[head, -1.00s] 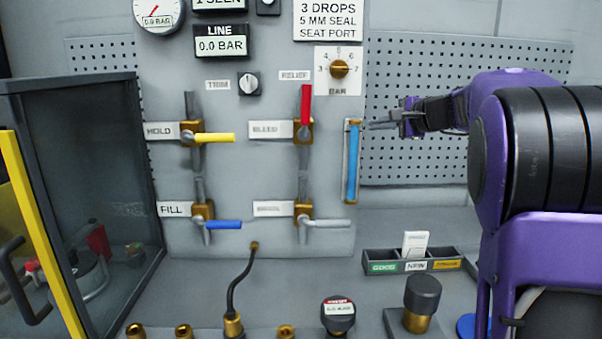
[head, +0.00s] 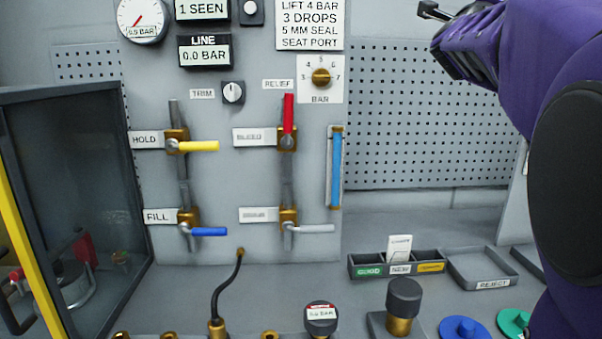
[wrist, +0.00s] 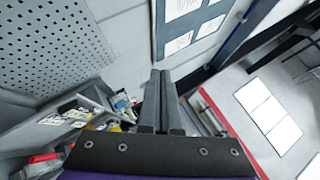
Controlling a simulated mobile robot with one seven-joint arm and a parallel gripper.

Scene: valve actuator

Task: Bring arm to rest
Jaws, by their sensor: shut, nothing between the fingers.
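My gripper (head: 433,10) shows at the top right of the head view, held up in front of the upper part of the pegboard, apart from the valve panel. My purple arm fills the right side of that view. In the wrist view the two dark fingers of my gripper (wrist: 160,100) lie side by side, shut and empty. Nothing touches them.
The panel carries a yellow lever (head: 198,146), blue lever (head: 209,232), red lever (head: 288,113) and grey lever (head: 316,229). Below stand a three-part bin (head: 375,272), reject tray (head: 483,284), black-capped fitting (head: 403,297) and blue disc (head: 463,330). A glass-sided cabinet (head: 75,170) is at left.

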